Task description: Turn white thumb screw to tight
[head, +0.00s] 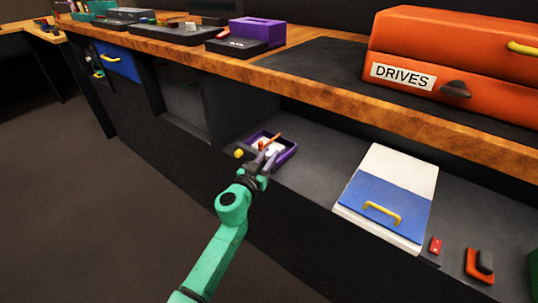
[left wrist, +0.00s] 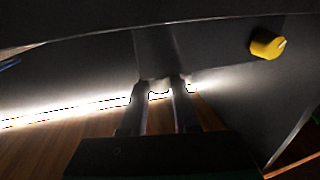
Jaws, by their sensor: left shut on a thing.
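My left gripper (head: 266,157) reaches in from below to a purple-rimmed tray or panel (head: 288,154) on the lower shelf. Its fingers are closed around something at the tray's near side. White parts (head: 271,148) show right at the fingertips, and the white thumb screw appears to be among them, largely hidden by the fingers. In the left wrist view the two fingers (left wrist: 160,88) stand close together, with a bright white patch between their tips. Glare there hides the screw's shape and how far it is turned. My right gripper is not in view.
An orange lever (head: 272,140) rises beside the fingers. A yellow knob (head: 239,153) sits just left of the gripper and also shows in the left wrist view (left wrist: 266,46). The wooden counter edge (head: 330,95) overhangs above. A white-and-blue box (head: 385,205) stands to the right.

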